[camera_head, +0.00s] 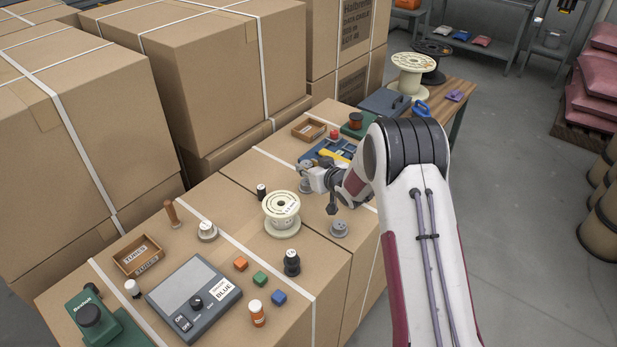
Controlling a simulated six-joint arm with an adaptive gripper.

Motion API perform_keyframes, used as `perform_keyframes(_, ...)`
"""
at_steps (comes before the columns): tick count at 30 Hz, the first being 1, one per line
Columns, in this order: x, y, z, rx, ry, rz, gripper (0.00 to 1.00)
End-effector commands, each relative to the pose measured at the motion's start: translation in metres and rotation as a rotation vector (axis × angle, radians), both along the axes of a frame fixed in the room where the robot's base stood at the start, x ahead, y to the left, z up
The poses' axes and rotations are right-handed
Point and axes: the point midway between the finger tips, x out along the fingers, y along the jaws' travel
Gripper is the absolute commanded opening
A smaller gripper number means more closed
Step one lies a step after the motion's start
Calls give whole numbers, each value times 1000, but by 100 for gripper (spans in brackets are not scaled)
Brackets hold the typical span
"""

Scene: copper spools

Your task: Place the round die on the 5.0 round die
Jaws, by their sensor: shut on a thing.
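My gripper (312,178) is over the middle of the far box top, small in view and partly hidden by its own wrist. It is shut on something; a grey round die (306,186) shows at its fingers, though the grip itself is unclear. Another grey round die (340,229) lies on the box top, right of the large wire spool and below my wrist. A third round piece (207,231), grey with a pale top, stands left of the spool. Their size marks are too small to read, so I cannot tell which is the 5.0 one.
The white wire spool (282,211) stands close left of my arm. A black bobbin (292,262), coloured cubes (260,279), a grey scale (194,297) and a wooden tray (138,256) fill the near left. A blue tray (317,151) lies behind my gripper.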

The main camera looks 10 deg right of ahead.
Motion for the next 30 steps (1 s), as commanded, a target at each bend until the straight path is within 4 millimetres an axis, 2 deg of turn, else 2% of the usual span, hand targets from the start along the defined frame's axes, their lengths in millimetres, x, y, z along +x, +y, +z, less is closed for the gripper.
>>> perform_keyframes(13,1,0,-4,1,-2,0,0)
perform_keyframes(24,0,0,-35,1,-1,0,0)
perform_keyframes(30,0,0,-39,1,-3,0,0)
